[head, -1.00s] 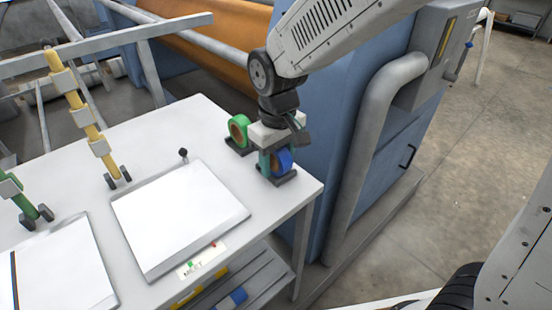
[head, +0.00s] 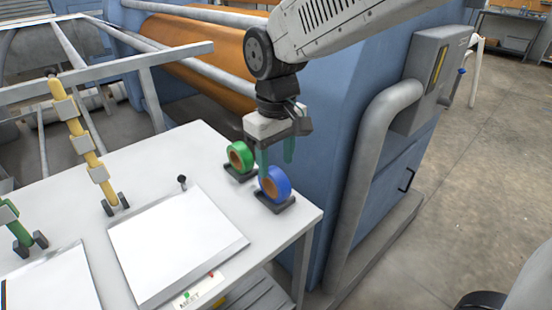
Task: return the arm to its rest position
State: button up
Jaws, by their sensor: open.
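My arm (head: 350,25) reaches in from the top right of the head view, bent downward at a dark joint. My gripper (head: 276,158) points down, open, with its teal fingers just above and behind a blue tape roll (head: 275,184). The blue roll stands upright in a dark holder on the table's right corner. A green tape roll (head: 241,156) stands in a similar holder just to the left. I see nothing between the fingers.
The white table (head: 215,172) carries a white board (head: 170,240), a second sheet and yellow and green clamp posts. The blue press (head: 340,120) with its orange roller (head: 190,60) and a grey pipe (head: 365,150) stands close behind and right. Open floor lies at the right.

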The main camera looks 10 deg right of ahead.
jog(key=s+d, duration=0.1)
jog(key=s+f, duration=0.1)
jog(key=shift+s+d+g, duration=0.4)
jog(key=s+d+r+m+t, duration=0.1)
jog(key=s+d+r+m, duration=0.1)
jog(key=s+d, duration=0.6)
jog(key=s+d+r+m+t, duration=0.1)
jog(key=s+d+m, duration=0.3)
jog(key=s+d, duration=0.4)
jog(key=shift+d+r+m, duration=0.4)
jog(key=shift+d+r, duration=0.45)
jog(key=shift+d, duration=0.35)
